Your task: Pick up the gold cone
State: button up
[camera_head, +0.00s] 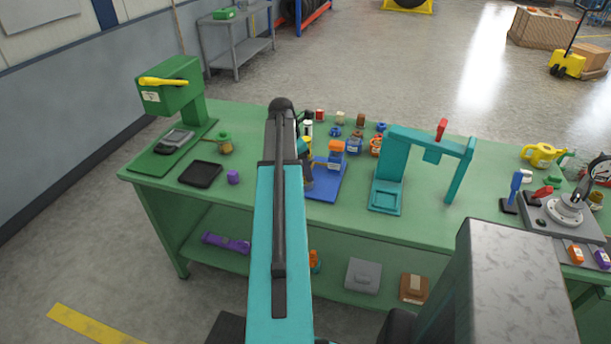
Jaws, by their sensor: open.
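I cannot make out a clear gold cone. A small brownish-gold piece (595,198) stands at the right end of the green bench, beside a grey device; its shape is too small to tell. A green-topped piece with a gold-brown lower part (224,144) stands on the left of the bench. My teal arm reaches up over the bench middle and hides part of it. My gripper cannot be made out; it seems to be behind my arm. Some small yellow and grey parts (307,165) show just right of the arm, and I cannot tell what they belong to.
The green bench (400,225) holds a green press (170,90), a black tray (201,174), a purple piece (233,177), a teal frame (389,192) and a yellow can (540,154). Several small coloured parts stand mid-bench. Bare bench top shows near the front edge.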

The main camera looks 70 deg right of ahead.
jog(key=shift+p+x, duration=0.3)
jog(key=shift+x, duration=1.05)
jog(key=c, duration=1.2)
jog(key=shift+r, duration=0.25)
jog(key=shift+r+b, duration=0.8)
jog(key=shift+r, duration=0.55)
jog(key=shift+w+a+r, duration=0.15)
jog(key=shift+a, duration=0.15)
jog(key=w+a+b, duration=0.1)
jog(key=w+a, duration=0.1)
jog(key=a, duration=0.2)
jog(key=w+a+r+b, duration=0.1)
jog(key=w+a, duration=0.1)
jog(key=a, duration=0.3)
jog(key=w+a+b, duration=0.1)
jog(key=a+b, duration=0.1)
jog(key=a, duration=0.3)
jog(key=shift+w+a+r, duration=0.15)
jog(key=shift+w+r, duration=0.15)
jog(key=shift+w, duration=0.1)
